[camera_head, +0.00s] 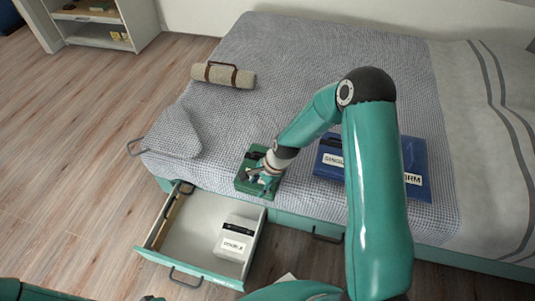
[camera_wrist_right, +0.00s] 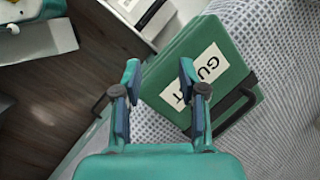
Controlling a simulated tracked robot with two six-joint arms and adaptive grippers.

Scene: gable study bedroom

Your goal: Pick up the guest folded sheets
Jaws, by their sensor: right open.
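The guest folded sheets are a flat green pack (camera_head: 243,187) with a dark strap or handle, lying on the bed near its front edge. In the right wrist view the green pack (camera_wrist_right: 235,68) carries a white label whose letters begin "GU"; the rest is partly covered. My right gripper (camera_head: 263,179) is over the pack in the head view. In the wrist view my right gripper (camera_wrist_right: 158,72) is open, with its fingertips at the pack's near edge and nothing held between them. Contact cannot be told. My left gripper does not show.
A blue labelled pack (camera_head: 330,168) lies to the right, partly behind my arm. An open drawer (camera_head: 190,238) below the bed edge holds a white labelled pack (camera_head: 235,238). A beige roll (camera_head: 224,75) and a grey cushion (camera_head: 172,135) lie on the bed (camera_head: 290,60).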

